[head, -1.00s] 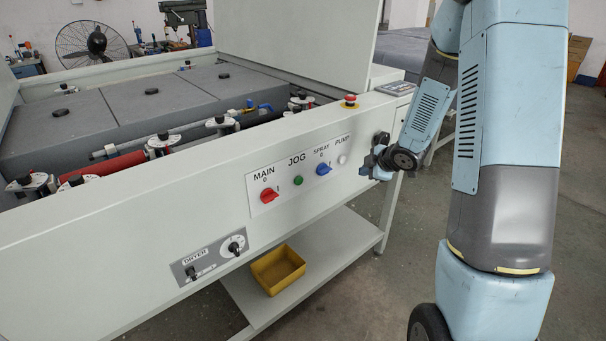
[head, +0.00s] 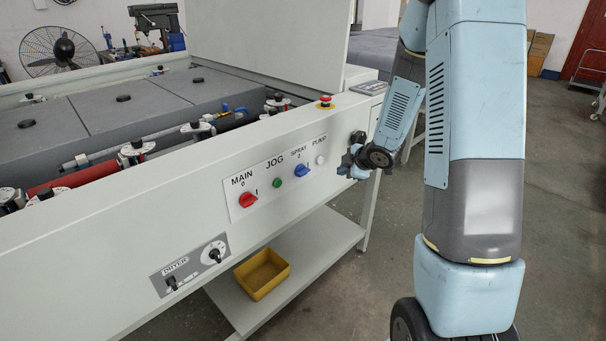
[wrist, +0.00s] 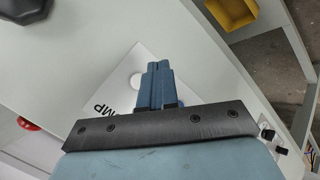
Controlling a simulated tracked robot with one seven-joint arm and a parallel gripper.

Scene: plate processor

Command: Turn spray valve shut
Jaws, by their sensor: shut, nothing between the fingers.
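A pipe with blue fittings and a small blue lever valve (head: 239,112) lies inside the open plate processor, behind its front wall. On the front panel, a blue knob (head: 302,171) sits under the word SPRAY, with its pointer near the upright. My gripper (head: 345,166) is just right of this panel, close to the front wall. In the wrist view my gripper (wrist: 157,68) has its blue fingers together and empty, over the panel by the PUMP label and white button (wrist: 134,82). I cannot tell if the fingers touch the panel. The blue valve is not in the wrist view.
A red emergency stop (head: 325,103) stands on the front wall's top edge. A red MAIN knob (head: 249,200) and green JOG button (head: 277,183) share the panel. A yellow bin (head: 262,276) sits on the low shelf. Open floor lies to the right.

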